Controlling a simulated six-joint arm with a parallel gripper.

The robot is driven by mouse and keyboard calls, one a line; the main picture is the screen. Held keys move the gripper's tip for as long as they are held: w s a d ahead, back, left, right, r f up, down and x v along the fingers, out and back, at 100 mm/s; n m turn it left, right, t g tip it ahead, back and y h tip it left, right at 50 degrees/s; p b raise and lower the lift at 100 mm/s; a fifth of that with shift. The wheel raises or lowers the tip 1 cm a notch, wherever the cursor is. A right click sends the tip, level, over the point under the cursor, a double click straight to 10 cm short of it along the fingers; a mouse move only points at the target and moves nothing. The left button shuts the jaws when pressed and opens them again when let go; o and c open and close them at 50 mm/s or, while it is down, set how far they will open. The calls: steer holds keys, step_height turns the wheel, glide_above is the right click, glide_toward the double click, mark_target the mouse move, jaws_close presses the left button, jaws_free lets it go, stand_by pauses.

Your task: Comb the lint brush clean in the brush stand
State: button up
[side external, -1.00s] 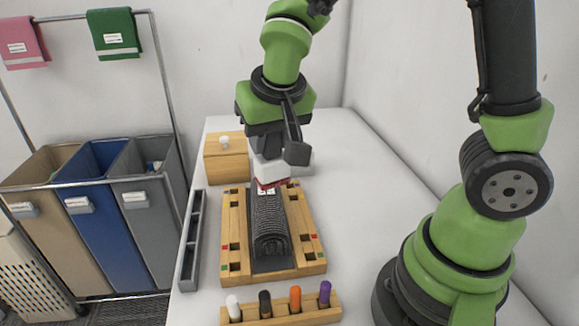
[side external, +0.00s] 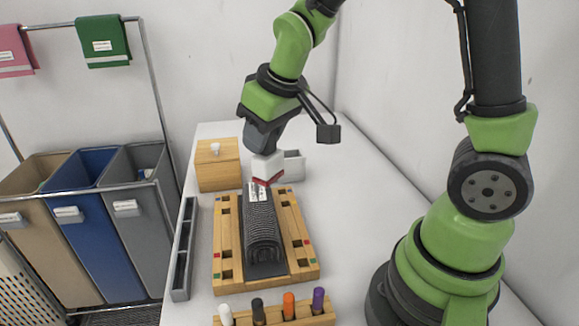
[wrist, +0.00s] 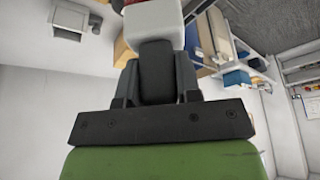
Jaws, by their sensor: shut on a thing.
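The lint brush, a white block with a red underside (side external: 267,168), is held in my gripper (side external: 266,152), tilted, at the far end of the carpet tile. It also shows at the top of the wrist view (wrist: 154,24), between the jaws of my gripper (wrist: 157,48). Whether the red side touches the tile's end is unclear. The dark ribbed carpet tile (side external: 262,225) lies on a wooden board, its near end curled. A small pale grey box (side external: 294,165) stands behind, right of the brush; I cannot tell if it is the brush stand.
The wooden board (side external: 227,243) has square slots along both sides. A knobbed wooden box (side external: 217,172) stands back left, a grey trough (side external: 182,250) at the left edge. A marker rack (side external: 272,318) is in front. The table's right side is clear.

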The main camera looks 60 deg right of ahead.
steer(key=w+d+f+m+h, duration=0.1)
steer(key=w+d+m, duration=0.2)
steer(key=d, duration=0.4)
steer(key=w+d+f+m+g+h, duration=0.1)
steer(key=w+d+m, duration=0.2)
steer(key=d, duration=0.5)
steer(key=w+d+f+m+h, duration=0.1)
steer(key=w+d+m, duration=0.2)
steer(key=d, duration=0.4)
steer(key=shift+w+d, duration=0.25)
steer(key=shift+w, duration=0.2)
steer(key=shift+f, duration=0.25)
glide_above(290, 165)
steer(key=w+d, duration=0.2)
steer(key=d, duration=0.1)
steer(key=shift+a+f, duration=0.15)
steer(key=shift+f, duration=4.5)
